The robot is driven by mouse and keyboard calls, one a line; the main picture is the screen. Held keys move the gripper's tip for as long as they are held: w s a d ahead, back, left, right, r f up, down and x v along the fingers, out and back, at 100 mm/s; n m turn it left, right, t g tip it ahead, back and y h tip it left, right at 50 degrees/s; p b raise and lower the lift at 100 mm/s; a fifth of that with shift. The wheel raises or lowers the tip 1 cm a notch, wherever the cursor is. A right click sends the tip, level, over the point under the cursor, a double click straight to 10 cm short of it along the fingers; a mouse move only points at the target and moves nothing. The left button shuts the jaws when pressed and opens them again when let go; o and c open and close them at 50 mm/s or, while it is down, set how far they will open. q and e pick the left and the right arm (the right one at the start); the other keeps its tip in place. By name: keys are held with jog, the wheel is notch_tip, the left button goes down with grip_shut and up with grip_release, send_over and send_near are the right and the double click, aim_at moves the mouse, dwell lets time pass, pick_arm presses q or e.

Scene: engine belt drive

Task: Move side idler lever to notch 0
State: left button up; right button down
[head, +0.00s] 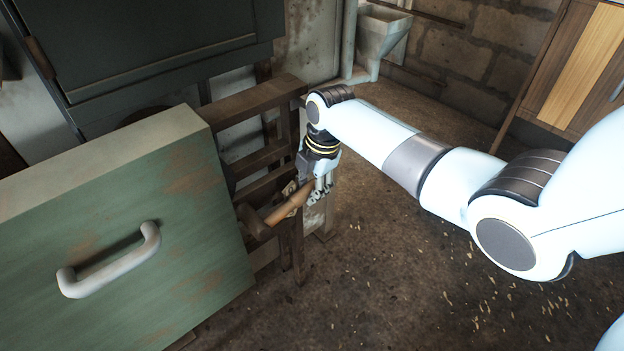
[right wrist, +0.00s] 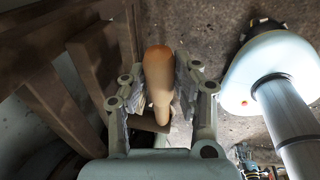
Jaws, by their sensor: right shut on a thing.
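The side idler lever (head: 254,222) is a brown, rusty bar with a wooden grip. It sticks out past the right edge of the green panel, low on the frame. My right gripper (head: 308,193) is at the outer end of its wooden handle (head: 287,205) and shut on it. In the right wrist view the orange-brown handle (right wrist: 158,72) lies between the two fingers of the gripper (right wrist: 160,95). The notches of the lever cannot be made out. My left gripper is not in view.
A large green panel (head: 150,240) with a pale handle (head: 108,260) fills the left front. A brown slatted frame (head: 255,103) stands behind the lever. A grey hopper (head: 380,32) and a wooden cabinet (head: 570,60) are at the back. The speckled floor (head: 400,270) at right is open.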

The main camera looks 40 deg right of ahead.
jog(key=shift+w+a+r+h+p, duration=0.1)
jog(key=shift+a+r+h+p, duration=0.1)
jog(key=shift+r+h+p, duration=0.35)
jog(key=shift+a+r+h+p, duration=0.2)
jog(key=shift+r+h+p, duration=0.15)
jog(key=shift+r+p, duration=0.4)
jog(key=shift+f, duration=0.1)
jog(key=c, duration=1.3)
grip_release()
jog(key=o, duration=0.3)
jog(key=s+r, duration=0.1)
jog(key=r, duration=0.6)
jog(key=s+a+r, duration=0.1)
jog(key=r, duration=0.3)
jog(key=shift+s+a+r, duration=0.1)
jog(key=shift+s+r, duration=0.2)
jog(key=shift+r, duration=0.05)
